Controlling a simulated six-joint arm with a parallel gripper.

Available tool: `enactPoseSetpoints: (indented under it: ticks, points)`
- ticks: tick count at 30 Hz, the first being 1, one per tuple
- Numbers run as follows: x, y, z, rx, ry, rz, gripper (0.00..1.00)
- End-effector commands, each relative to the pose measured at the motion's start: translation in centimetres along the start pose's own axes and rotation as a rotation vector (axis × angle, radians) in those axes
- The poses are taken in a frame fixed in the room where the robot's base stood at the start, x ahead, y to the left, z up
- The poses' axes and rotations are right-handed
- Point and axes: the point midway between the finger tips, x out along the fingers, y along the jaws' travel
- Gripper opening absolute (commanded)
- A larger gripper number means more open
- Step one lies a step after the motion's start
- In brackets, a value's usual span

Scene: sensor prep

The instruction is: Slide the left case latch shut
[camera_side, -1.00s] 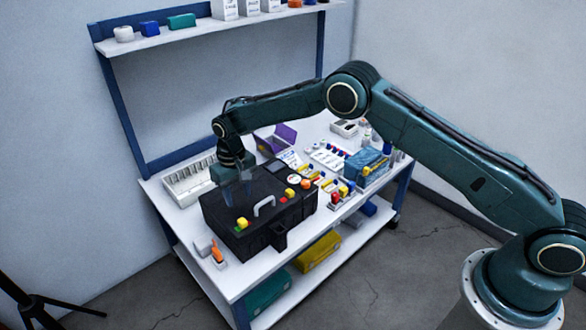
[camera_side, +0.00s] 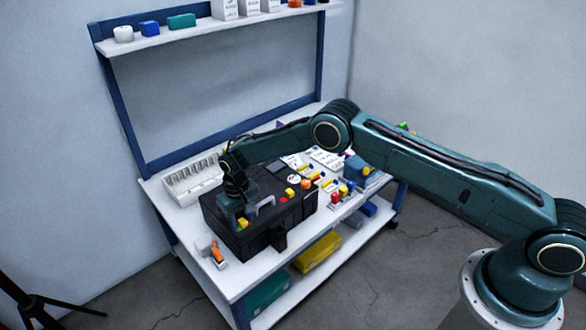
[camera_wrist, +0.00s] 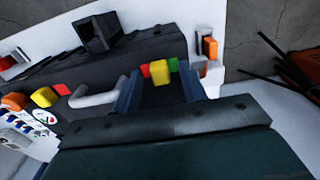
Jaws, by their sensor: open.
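The black case (camera_side: 272,232) stands closed near the table's front edge. Its left latch (camera_side: 242,223) is a small yellow block on the lid's front left. In the wrist view this latch (camera_wrist: 160,72) has a red mark (camera_wrist: 145,70) on one side and a green mark (camera_wrist: 173,65) on the other. My gripper (camera_wrist: 160,84) is open, with one finger on each side of the yellow block. I cannot tell whether either finger touches it. In the side view my gripper (camera_side: 241,212) is low over the case's left end and hides part of the lid.
A grey handle (camera_wrist: 95,96) rises beside the left finger. Beyond it are another yellow block (camera_wrist: 44,97) and an orange knob (camera_wrist: 15,101). A white compartment tray (camera_side: 192,182) stands behind the case. An orange-and-white item (camera_side: 217,252) lies at the table's left front.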

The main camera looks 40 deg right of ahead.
Motion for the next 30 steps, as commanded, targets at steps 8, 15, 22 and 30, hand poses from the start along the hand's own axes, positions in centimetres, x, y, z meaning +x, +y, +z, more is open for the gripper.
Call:
enactPoseSetpoints:
  ticks: [8,15,22,30]
  points:
    - [0.0,0.0,0.0,0.0,0.0,0.0,0.12]
    - [0.0,0.1,0.0,0.0,-0.001,0.0,0.0]
    - [0.0,1.6,0.0,0.001,-0.001,0.001,0.0]
    - [0.0,1.8,0.0,0.004,-0.003,0.003,0.35]
